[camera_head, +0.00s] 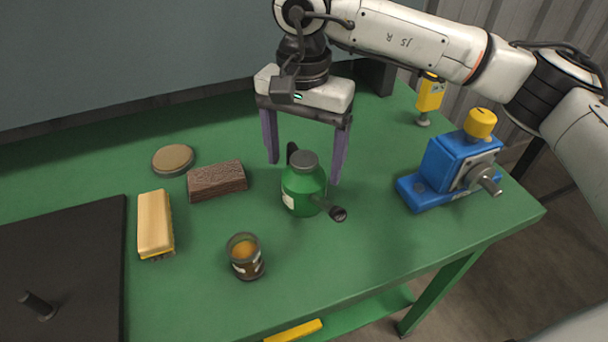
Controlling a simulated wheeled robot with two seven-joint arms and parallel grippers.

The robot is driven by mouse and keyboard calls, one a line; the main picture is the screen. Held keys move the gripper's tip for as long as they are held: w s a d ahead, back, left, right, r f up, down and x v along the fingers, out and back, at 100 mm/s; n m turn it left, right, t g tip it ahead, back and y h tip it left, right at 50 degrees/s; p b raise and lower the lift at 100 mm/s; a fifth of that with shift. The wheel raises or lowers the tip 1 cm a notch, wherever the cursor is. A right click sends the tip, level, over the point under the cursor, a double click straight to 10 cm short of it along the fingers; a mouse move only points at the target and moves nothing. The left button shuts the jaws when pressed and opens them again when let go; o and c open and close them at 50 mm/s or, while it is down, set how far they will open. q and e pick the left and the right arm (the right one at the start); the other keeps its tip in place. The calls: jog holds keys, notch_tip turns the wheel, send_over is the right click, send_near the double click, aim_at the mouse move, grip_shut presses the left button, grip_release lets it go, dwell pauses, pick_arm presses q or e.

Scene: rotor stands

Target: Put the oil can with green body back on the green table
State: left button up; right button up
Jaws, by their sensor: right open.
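The oil can with green body (304,190) stands upright on the green table (380,258). It has a dark grey cap, a dark handle at the back and a short dark spout pointing to the lower right. My right gripper (303,172) is open above and behind the can, with its two purple fingers pointing down. One finger is left of the can's handle and the other is right of the can's body. I cannot tell whether the fingers touch it. My left gripper is out of view.
Near the can are a glass jar (245,257), a brown block (217,181), a yellow brush (155,224) and a round lid (173,160). A blue device (448,170) and a yellow item (430,96) stand at right. A dark plate with a peg (75,260) lies at left.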

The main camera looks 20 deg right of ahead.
notch_tip(320, 180, up, 7)
jog(key=shift+r, duration=0.1)
dwell(0.6)
